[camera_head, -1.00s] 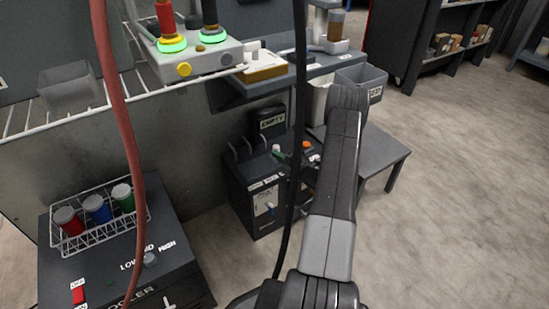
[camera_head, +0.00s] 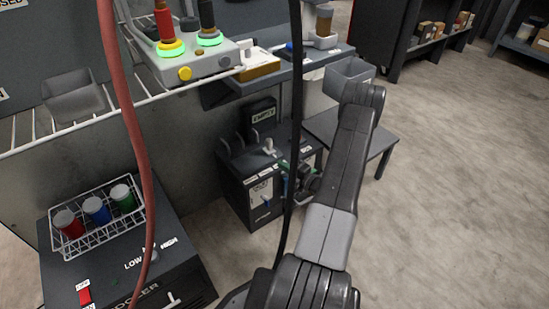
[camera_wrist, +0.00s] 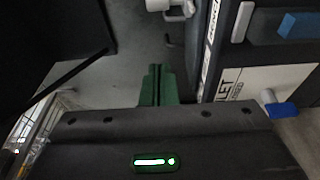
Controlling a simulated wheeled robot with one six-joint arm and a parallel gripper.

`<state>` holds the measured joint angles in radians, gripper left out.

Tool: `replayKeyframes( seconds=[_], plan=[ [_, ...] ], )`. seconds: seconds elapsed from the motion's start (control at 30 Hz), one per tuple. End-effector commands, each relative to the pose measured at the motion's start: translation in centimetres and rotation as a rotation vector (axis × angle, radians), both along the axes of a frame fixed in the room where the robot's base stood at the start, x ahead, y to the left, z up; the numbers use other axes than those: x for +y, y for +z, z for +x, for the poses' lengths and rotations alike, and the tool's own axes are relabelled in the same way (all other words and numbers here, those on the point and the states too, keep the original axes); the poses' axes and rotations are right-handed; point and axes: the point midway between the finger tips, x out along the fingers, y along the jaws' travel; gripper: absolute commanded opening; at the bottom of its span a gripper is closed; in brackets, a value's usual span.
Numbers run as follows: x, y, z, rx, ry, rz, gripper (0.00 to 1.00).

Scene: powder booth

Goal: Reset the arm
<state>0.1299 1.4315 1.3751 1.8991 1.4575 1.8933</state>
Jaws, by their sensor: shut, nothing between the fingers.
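My arm (camera_head: 347,165) rises from the bottom of the head view and bends at an elbow near the middle right. Beyond the elbow it folds down and back, mostly hidden behind its own links and a black cable. My gripper (camera_wrist: 156,72) shows in the wrist view as green fingers that are together, with nothing between them. The fingers are beside a dark cabinet (camera_wrist: 228,62) with a white label and blue-tipped handles. In the head view the wrist is close to the right side of this cabinet (camera_head: 237,192), partly hidden; I cannot tell whether it touches.
A red hose (camera_head: 128,120) and a black cable (camera_head: 296,100) hang in front of the head camera. A rack (camera_head: 70,250) of red, blue and green cups stands at lower left. A control box (camera_head: 190,62) sits on a wire shelf. Open floor (camera_head: 450,200) lies at right.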

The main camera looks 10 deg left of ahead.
Motion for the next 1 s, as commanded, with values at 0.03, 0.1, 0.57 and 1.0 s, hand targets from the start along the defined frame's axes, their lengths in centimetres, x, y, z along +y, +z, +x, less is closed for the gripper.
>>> replayKeyframes(
  seconds=[0.03,0.1,0.57,1.0],
  plan=[
    [-0.5,0.1,-0.2,0.001,-0.001,0.0,0.0],
    [-0.9,0.0,-0.5,0.0,0.0,-0.001,0.0],
    [-0.9,-0.1,-0.6,-0.001,0.002,0.0,0.0],
    [5.3,-0.3,2.6,-0.003,0.006,-0.001,0.0]
  ],
)
